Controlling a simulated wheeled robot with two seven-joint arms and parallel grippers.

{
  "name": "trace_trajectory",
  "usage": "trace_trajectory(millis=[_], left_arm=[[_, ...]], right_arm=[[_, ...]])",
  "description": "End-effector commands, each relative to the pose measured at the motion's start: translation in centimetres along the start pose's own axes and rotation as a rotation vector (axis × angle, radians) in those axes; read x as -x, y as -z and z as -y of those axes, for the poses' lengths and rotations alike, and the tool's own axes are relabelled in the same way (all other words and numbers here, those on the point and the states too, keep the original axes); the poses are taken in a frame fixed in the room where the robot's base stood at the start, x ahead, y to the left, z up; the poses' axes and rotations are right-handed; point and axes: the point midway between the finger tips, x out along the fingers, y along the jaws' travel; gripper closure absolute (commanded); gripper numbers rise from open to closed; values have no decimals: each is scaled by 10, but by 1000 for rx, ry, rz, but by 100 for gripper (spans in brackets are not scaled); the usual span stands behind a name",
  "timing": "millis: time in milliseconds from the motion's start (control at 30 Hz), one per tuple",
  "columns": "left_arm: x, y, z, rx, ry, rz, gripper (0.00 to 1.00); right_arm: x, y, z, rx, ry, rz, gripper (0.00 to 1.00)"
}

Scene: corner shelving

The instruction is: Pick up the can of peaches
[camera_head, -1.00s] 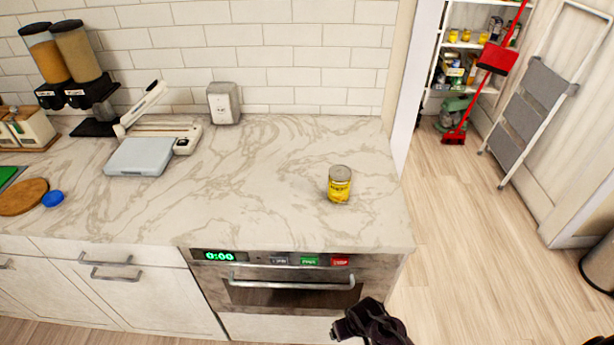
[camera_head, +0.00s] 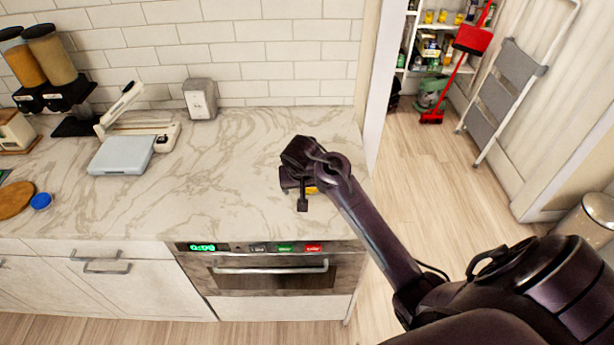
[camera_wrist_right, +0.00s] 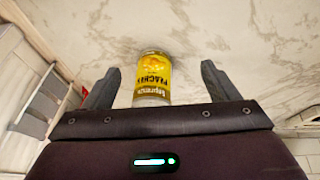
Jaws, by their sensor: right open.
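The can of peaches (camera_wrist_right: 153,78) has a yellow label reading PEACHES, upside down in the right wrist view. In the head view only a small yellow patch of it (camera_head: 312,190) shows, because my right gripper and wrist cover the rest. My right gripper (camera_wrist_right: 158,72) is open, with one finger on each side of the can. A gap shows between each finger and the can, wider on the right. The can stands on the marble counter (camera_head: 225,165), near its right end. My left gripper is in neither view.
A built-in oven (camera_head: 270,270) is below the counter front. A pale blue scale (camera_head: 120,157), a grey dispenser box (camera_head: 200,98) and dry-food dispensers (camera_head: 50,65) stand at the left and back. The counter around the can is clear. A doorway opens on the right.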

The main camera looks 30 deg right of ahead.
Motion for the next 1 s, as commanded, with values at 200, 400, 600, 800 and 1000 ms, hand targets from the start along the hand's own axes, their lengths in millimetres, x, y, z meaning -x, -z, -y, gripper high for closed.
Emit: trace_trajectory(millis=[200,400,600,800,1000], left_arm=[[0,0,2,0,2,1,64],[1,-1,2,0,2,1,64],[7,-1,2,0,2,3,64],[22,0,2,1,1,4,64],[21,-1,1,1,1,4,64]], right_arm=[[0,65,-12,-189,-19,-2,19],[-5,80,-15,-246,-22,2,19],[-26,78,-17,-244,-24,3,19],[-52,71,-20,-243,-27,3,19],[-75,70,-18,-244,-22,1,19]])
